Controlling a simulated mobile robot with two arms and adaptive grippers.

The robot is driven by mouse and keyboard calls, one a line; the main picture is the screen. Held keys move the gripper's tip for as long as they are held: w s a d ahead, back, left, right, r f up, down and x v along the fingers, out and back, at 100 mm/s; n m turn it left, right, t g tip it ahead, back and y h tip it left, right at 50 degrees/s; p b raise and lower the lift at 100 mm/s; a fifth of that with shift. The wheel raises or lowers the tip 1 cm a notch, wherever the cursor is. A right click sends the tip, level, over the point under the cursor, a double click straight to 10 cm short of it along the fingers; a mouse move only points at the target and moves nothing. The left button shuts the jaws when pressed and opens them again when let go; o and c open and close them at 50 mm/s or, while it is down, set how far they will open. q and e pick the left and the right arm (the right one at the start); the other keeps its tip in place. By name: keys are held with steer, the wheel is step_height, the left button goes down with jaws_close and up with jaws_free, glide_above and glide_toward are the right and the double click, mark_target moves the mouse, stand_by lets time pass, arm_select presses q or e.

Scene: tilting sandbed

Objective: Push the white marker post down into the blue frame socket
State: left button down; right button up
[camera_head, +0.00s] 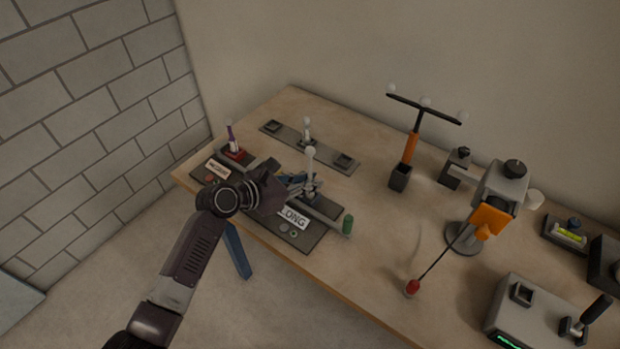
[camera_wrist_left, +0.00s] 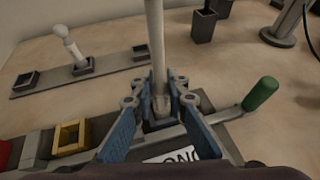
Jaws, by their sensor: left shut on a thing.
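The white marker post (camera_head: 311,166) stands about upright on the black board, its round white top above my left gripper (camera_head: 297,185). In the left wrist view the post (camera_wrist_left: 157,45) runs down between the blue-padded fingers of my left gripper (camera_wrist_left: 160,92), which is shut on it low down. The post's foot is at a dark square socket (camera_wrist_left: 158,125), mostly hidden by the fingers. This seems to be the blue frame socket, but its colour and how deep the post sits cannot be told. My right gripper is not in view.
A yellow socket (camera_wrist_left: 70,138) is left of the fingers. A red socket (camera_head: 233,155) holds another post. A grey rack (camera_head: 325,146) behind holds a white post. A green-handled bar (camera_head: 348,224) is close on the right. An orange-handled stand (camera_head: 410,148) is farther right.

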arm_select(q)
steer(key=c, duration=1.8)
jaws_free()
